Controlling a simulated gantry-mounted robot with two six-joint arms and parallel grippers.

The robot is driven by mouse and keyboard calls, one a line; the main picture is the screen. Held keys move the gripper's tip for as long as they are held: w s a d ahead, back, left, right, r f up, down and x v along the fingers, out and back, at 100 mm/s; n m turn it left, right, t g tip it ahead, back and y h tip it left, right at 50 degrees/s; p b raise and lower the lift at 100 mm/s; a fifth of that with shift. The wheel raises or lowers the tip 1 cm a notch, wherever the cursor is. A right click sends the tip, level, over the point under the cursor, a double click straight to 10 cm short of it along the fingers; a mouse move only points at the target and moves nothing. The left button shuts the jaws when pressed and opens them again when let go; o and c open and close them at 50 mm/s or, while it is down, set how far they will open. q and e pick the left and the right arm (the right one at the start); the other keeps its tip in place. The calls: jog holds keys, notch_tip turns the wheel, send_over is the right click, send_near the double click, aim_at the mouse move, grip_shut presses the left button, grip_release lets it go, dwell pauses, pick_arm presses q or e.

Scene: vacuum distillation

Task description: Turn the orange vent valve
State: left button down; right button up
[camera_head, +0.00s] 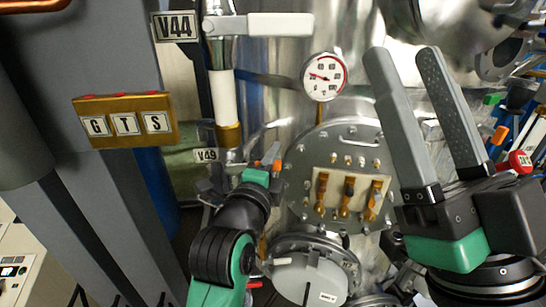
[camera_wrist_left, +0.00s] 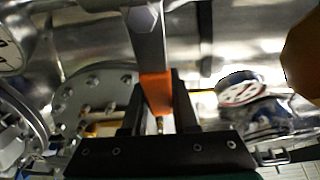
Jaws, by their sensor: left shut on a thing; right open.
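The orange vent valve handle shows small in the head view (camera_head: 271,153), next to my left gripper (camera_head: 266,166). In the left wrist view the orange end of the handle (camera_wrist_left: 157,90) sits between the two dark fingers of my left gripper (camera_wrist_left: 158,100), which is shut on it. A grey metal bar runs up from the orange part. My left gripper partly hides the valve in the head view. My right gripper (camera_head: 402,58) is open and empty, its two long grey fingers pointing up at the right of the head view.
A round flange (camera_head: 335,140) with several amber-coloured fittings stands right of my left gripper. A pressure gauge (camera_head: 324,76) is above it. A V49 label (camera_head: 206,155) and a white pipe (camera_head: 222,95) are at the left. A lettered box (camera_head: 125,120) hangs further left.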

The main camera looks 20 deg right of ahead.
pick_arm(q)
jog(key=c, duration=0.7)
grip_release()
jog(key=shift+f, duration=0.1)
jog(key=shift+s, duration=0.1)
jog(key=p+v, duration=0.7)
jog(key=v, duration=0.4)
jog(key=shift+s+a, duration=0.15)
